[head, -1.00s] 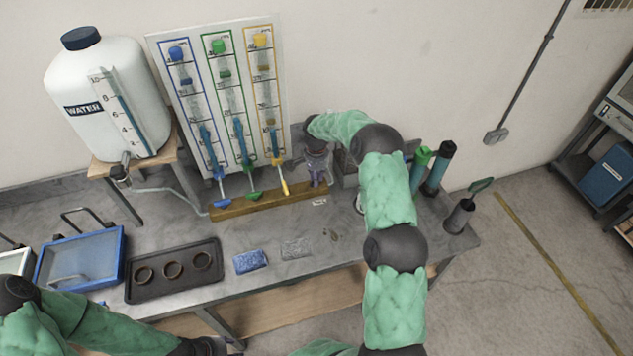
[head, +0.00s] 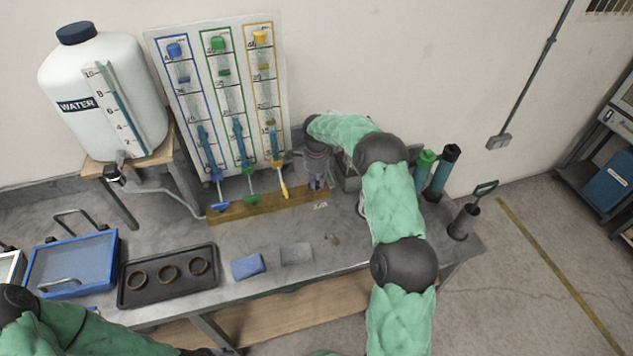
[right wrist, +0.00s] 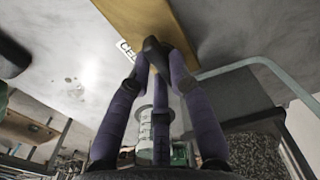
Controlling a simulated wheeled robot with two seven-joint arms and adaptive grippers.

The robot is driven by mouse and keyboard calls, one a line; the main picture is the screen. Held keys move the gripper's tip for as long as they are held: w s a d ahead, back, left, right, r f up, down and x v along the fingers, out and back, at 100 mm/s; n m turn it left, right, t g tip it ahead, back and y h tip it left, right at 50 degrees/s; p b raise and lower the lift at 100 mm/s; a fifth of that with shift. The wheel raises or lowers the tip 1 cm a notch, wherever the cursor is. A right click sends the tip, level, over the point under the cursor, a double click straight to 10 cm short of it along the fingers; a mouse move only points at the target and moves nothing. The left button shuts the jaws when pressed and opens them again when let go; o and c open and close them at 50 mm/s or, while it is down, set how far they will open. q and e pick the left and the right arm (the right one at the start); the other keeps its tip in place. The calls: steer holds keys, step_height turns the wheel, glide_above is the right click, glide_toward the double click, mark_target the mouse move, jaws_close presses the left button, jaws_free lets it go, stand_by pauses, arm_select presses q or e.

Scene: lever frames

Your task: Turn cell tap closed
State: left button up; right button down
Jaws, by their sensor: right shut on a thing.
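My right gripper (head: 318,183) points down at the right end of the wooden bar below the column board. In the right wrist view its purple fingers (right wrist: 157,62) are shut around a small black tap handle (right wrist: 153,48). A white label (right wrist: 126,48), partly covered and starting with "CE", lies beside it. The handle's exact angle is hard to tell because the fingers cover part of it. In the head view the gripper hides the tap. My left arm crosses the bottom left; its fingertips are out of view.
Blue (head: 220,206), green (head: 250,199) and yellow (head: 284,190) levers stand left of the gripper. A water tank (head: 104,90) is on a stand. A dark tray (head: 167,303) with rings and two sponges are in front. Green-handled tools (head: 425,165) stand right of my arm.

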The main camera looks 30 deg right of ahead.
mark_target(316, 182)
stand_by(0.5)
steer(key=c, duration=1.1)
jaws_free()
steer(key=shift+r, duration=0.1)
step_height(316, 182, up, 12)
steer(key=shift+f, duration=0.1)
